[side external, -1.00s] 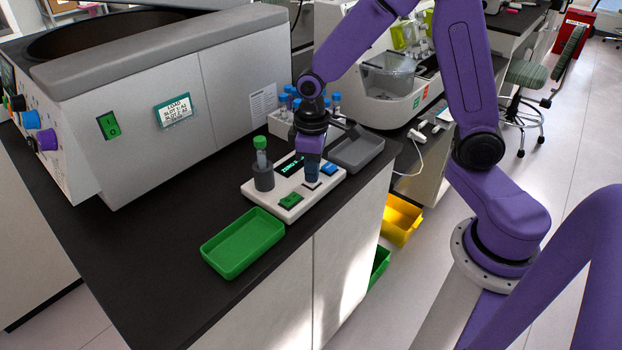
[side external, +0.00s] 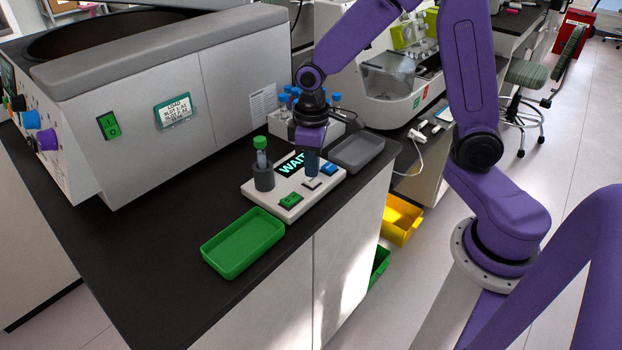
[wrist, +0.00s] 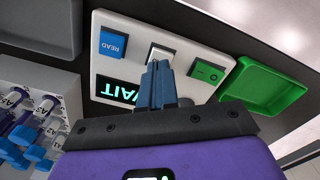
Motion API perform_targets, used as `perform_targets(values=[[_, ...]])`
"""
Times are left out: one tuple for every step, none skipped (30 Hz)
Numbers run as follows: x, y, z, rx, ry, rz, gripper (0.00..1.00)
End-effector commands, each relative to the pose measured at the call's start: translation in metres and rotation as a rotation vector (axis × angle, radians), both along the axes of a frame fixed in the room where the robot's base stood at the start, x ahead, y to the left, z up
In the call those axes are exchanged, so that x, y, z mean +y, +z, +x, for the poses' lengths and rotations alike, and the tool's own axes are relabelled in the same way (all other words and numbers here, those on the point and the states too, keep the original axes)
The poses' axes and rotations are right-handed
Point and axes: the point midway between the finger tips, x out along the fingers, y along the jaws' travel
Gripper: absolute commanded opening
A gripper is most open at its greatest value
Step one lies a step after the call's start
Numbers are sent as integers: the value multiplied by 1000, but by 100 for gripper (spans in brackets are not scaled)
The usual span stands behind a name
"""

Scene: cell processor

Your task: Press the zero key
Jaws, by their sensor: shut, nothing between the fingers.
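The white-grey middle key (side external: 312,184) sits on the pale instrument (side external: 336,183), between a blue READ key (side external: 330,169) and a green key (side external: 290,200). In the wrist view the white key (wrist: 160,53) shows just beyond my fingertips; its label is not readable. My gripper (side external: 312,173) is shut and empty, pointing down over the white key. It appears slightly above the key. The fingers (wrist: 157,68) overlap the key's near edge in the wrist view. The display (side external: 291,164) reads WAIT, partly hidden by my gripper.
A green-capped tube (side external: 261,158) stands in a dark holder (side external: 263,178) on the instrument's left. A green tray (side external: 243,243) lies in front and a grey tray (side external: 357,152) behind right. A rack of blue-capped tubes (side external: 336,108) and a large centrifuge (side external: 150,100) stand behind.

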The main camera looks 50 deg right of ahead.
Motion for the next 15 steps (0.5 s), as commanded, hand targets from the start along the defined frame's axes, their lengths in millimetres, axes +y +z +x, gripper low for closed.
perform_targets(values=[[0,0,0,0,0,0,0],[0,0,0,0,0,0,0],[0,0,0,0,0,0,0],[0,0,0,0,0,0,0],[0,0,0,0,0,0,0],[0,0,0,0,0,0,0],[0,0,0,0,0,0,0],[0,1,0,-1,0,1,0],[0,2,0,-2,0,1,0],[0,5,1,-3,-1,2,0],[0,7,1,-3,-1,2,0],[0,11,1,-3,-1,2,0],[0,15,1,-4,-1,3,0],[0,18,1,-3,-1,2,0],[0,22,1,-4,0,3,0]])
